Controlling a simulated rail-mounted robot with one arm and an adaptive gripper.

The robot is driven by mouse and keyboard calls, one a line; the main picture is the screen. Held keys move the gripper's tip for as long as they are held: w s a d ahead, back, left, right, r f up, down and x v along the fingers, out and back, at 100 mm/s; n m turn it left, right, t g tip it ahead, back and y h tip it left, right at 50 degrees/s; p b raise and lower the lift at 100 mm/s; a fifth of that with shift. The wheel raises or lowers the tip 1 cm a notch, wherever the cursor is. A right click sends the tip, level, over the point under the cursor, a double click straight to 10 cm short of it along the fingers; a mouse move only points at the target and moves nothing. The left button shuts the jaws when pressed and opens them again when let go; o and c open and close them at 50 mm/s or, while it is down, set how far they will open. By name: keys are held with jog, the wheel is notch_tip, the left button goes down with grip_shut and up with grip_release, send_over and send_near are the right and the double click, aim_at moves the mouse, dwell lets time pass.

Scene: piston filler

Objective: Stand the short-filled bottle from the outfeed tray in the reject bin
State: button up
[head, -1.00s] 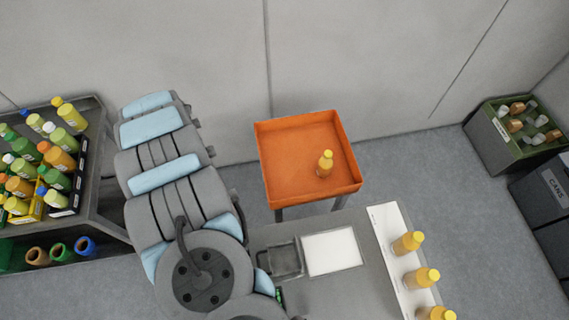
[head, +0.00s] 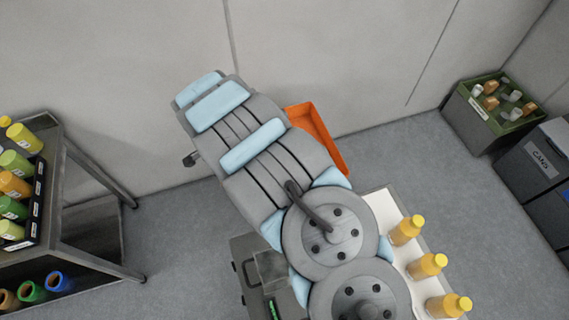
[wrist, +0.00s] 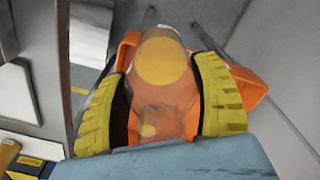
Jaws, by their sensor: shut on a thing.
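My gripper (wrist: 158,100) is shut on a bottle (wrist: 163,62) with see-through walls and a yellow-orange round end, held between two yellow ribbed fingers. The orange open-topped bin (wrist: 247,85) lies behind and around the held bottle in the wrist view. In the head view my arm hides most of the orange bin (head: 320,135); only its right part shows, and my gripper is hidden. A white strip (head: 417,290), perhaps the outfeed tray, carries yellow-capped orange bottles (head: 428,265) at the lower right. Whether the held bottle touches the bin cannot be told.
A rack (head: 50,225) with bottles stands at the left. A green-topped crate (head: 490,110) of mixed containers and a dark bin marked CANS (head: 545,160) stand at the right. A wall runs behind the orange bin. Grey floor is open between the bin and the crate.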

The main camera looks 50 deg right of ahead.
jog(key=s+d+f+m+b, duration=0.3)
jog(key=s+d+f, duration=0.2)
jog(key=s, duration=0.2)
jog(key=w+d+f+b, duration=0.4)
jog(key=d+f+b, duration=0.9)
jog(key=shift+w+d+m, duration=0.15)
jog(key=shift+w+m, duration=0.05)
jog(key=shift+m, duration=0.1)
dwell(1.5)
jog(key=shift+f, duration=0.25)
jog(key=o, duration=1.2)
jog(key=shift+o, duration=0.2)
